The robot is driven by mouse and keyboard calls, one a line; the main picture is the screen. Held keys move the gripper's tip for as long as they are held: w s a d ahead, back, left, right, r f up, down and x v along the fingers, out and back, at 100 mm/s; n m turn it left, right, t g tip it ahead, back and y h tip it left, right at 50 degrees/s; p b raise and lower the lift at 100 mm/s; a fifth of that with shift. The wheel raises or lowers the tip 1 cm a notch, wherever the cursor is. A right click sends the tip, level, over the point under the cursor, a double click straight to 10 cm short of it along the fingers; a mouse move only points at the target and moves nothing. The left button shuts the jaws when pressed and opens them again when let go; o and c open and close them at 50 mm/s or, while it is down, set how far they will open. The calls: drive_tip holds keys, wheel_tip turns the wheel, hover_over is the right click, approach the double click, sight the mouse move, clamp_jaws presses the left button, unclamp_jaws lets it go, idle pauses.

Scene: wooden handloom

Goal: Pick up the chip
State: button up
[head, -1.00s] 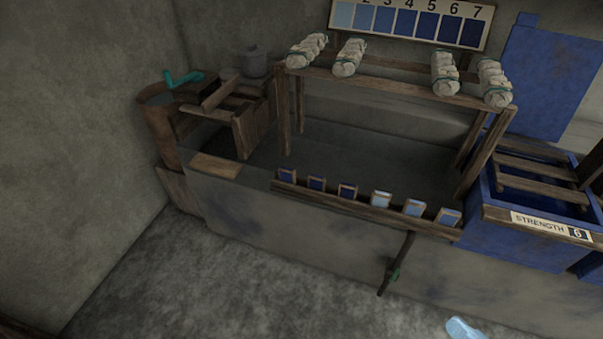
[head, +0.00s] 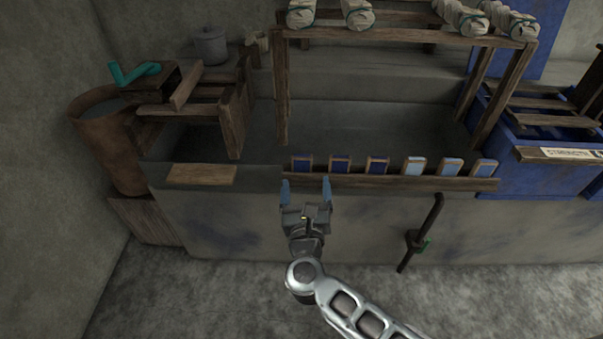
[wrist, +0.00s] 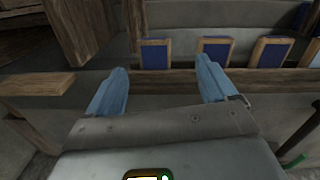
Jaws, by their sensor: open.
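Several wood-framed chips stand in a row on the wooden rail (head: 400,182) along the front of the grey basin. The three on the left are dark blue: the leftmost chip (head: 302,163), a second chip (head: 340,165) and a third chip (head: 377,166). The three on the right are pale blue, such as the rightmost chip (head: 485,168). My gripper (head: 306,184) is open and empty, its blue fingers pointing at the rail just below the leftmost chip. In the wrist view the leftmost chip (wrist: 155,54) shows beyond and between the fingers, apart from them. Which chip is meant cannot be told.
A wooden post frame (head: 281,95) stands over the basin behind the chips. A flat wooden board (head: 202,174) lies on the basin edge at left. A dark pipe with a green handle (head: 424,230) stands out front right. A blue vat (head: 540,180) is at right.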

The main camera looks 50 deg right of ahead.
sight(301, 165)
drive_tip(key=shift+w+d+f+m+g, duration=0.2)
drive_tip(key=shift+w+d+m, duration=0.3)
drive_tip(key=shift+w+d, duration=1.2)
drive_tip(key=shift+w+d+f+m+g, duration=0.2)
drive_tip(key=shift+w+d+m, duration=0.3)
drive_tip(key=shift+w+d, duration=1.2)
drive_tip(key=shift+a, duration=0.1)
drive_tip(key=c, duration=1)
